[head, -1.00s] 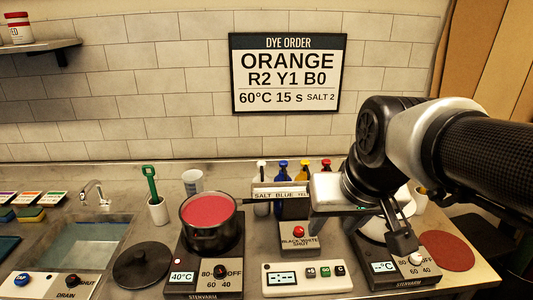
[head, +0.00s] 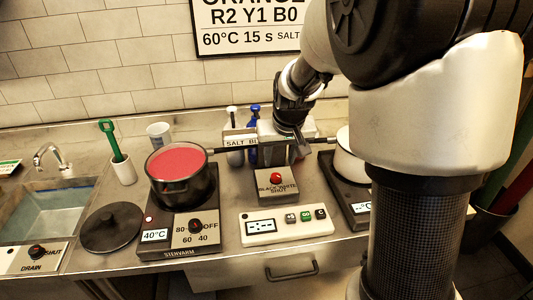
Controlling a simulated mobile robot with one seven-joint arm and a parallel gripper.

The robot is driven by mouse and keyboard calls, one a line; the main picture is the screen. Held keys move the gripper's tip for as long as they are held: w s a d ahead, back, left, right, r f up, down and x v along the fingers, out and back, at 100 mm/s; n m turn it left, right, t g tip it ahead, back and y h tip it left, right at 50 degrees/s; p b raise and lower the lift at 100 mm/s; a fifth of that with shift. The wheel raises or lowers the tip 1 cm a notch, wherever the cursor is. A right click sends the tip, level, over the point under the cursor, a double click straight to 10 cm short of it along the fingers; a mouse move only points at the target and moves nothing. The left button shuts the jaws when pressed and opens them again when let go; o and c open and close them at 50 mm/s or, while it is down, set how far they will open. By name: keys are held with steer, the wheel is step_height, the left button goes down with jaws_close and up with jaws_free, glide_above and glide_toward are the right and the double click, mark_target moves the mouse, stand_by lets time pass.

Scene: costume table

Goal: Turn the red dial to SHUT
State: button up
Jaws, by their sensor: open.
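A red dial (head: 275,178) sits on a small box (head: 275,194) lettered BLACK, WHITE and SHUT, in the middle of the counter. Which label the dial points at is too small to tell. My gripper (head: 300,150) is open, above and a little right of the dial, apart from it. Its fingers point down and are partly blurred against the dispenser behind. A second knob (head: 37,251), dark with some red, sits on the DRAIN panel at the far left, with SHUT lettered at its right.
A pot of red liquid (head: 180,183) stands on a hot plate (head: 178,245) reading 40°C. A white timer panel (head: 288,225) lies in front of the box. A white pot (head: 347,160) stands right, partly behind my arm. A black lid (head: 112,228) lies left.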

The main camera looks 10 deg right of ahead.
mark_target(276, 175)
steer(key=x, duration=0.9)
steer(key=shift+w+f+b, duration=0.15)
steer(key=shift+f+b, duration=0.15)
steer(key=shift+c, duration=0.4)
steer(key=c, duration=0.9)
steer(key=shift+c, duration=0.2)
steer(key=shift+r, duration=0.1)
steer(key=m+p, duration=0.1)
steer(key=p, duration=0.1)
steer(key=m+h+p, duration=0.1)
steer(key=m, duration=0.1)
steer(key=shift+a+r+p, duration=0.15)
steer(key=shift+a+p, duration=0.05)
steer(key=shift+p, duration=0.2)
steer(key=m+p, duration=0.1)
steer(key=m+h+p, duration=0.1)
steer(key=m, duration=0.1)
steer(key=shift+w+g+h, duration=0.1)
steer(key=shift+g+h, duration=0.2)
steer(key=shift+a+m+h+p, duration=0.1)
steer(key=shift+m+h+p, duration=0.2)
steer(key=shift+m+p, duration=0.85)
steer(key=shift+f+m+g, duration=0.25)
steer(key=shift+m+g, duration=0.05)
steer(key=shift+m, duration=0.05)
